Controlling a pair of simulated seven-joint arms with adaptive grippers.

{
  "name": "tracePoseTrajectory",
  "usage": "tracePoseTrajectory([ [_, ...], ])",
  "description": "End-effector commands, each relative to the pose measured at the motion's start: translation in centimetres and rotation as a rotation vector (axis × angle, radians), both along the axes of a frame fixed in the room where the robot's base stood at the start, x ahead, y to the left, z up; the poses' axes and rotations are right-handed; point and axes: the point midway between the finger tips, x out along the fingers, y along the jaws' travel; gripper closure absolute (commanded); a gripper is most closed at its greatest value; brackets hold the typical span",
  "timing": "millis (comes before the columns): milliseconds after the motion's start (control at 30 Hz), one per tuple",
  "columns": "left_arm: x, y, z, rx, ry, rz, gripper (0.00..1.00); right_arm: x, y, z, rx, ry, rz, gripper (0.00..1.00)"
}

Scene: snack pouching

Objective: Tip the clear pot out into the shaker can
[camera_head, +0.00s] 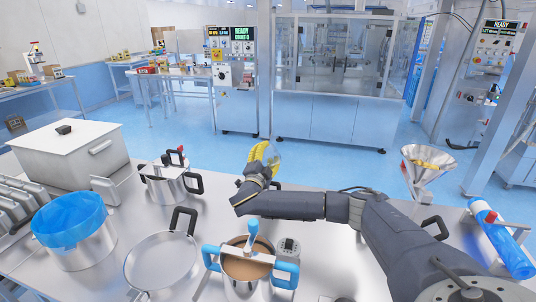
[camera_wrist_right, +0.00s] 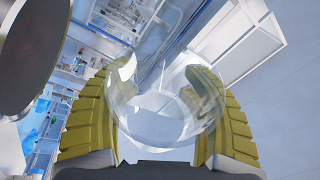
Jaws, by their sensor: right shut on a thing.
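My right gripper (camera_head: 264,158), with yellow ribbed fingers, is shut on the clear pot (camera_head: 275,154), held up above the far edge of the steel table. In the right wrist view the round transparent pot (camera_wrist_right: 165,128) sits between the two fingers; I cannot make out any contents. No vessel is clearly the shaker can. A small grey can (camera_head: 288,250) with dark marks on top stands at the table's near middle, partly behind a blue-handled pot (camera_head: 243,286) with brown contents. The gripper is beyond and above both. My left gripper is not in view.
A round pan (camera_head: 160,262), a blue-lined pot (camera_head: 92,250), a lidded pot (camera_head: 164,190) and a white box (camera_head: 70,160) crowd the left. A large dull disc (camera_wrist_right: 30,50) fills the wrist view's left corner.

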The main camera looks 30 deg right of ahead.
Motion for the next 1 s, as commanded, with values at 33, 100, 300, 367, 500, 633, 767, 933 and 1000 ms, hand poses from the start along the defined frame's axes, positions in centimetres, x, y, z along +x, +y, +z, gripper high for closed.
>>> tracePoseTrajectory([
  [33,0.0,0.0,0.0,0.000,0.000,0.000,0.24,0.0,0.0,0.0,0.000,0.000,0.000,0.82],
  [100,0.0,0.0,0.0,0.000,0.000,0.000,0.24,0.0,0.0,0.0,0.000,0.000,0.000,0.82],
  [300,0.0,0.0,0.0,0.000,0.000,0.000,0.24,0.0,0.0,0.0,0.000,0.000,0.000,0.82],
  [367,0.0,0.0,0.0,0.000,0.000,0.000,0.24,0.0,0.0,0.0,0.003,-0.002,0.000,0.82],
  [500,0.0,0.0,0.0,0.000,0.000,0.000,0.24,0.0,0.0,0.4,0.071,-0.042,0.000,0.82],
  [633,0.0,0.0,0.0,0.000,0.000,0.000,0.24,0.0,0.1,1.1,0.202,-0.122,0.001,0.82],
  [767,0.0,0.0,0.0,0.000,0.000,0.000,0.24,0.0,0.1,1.9,0.337,-0.206,0.001,0.82],
  [933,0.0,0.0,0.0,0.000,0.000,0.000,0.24,0.0,0.1,2.9,0.522,-0.319,0.000,0.82],
  [1000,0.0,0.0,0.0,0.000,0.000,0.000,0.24,0.0,0.1,3.3,0.600,-0.368,0.000,0.82],
])
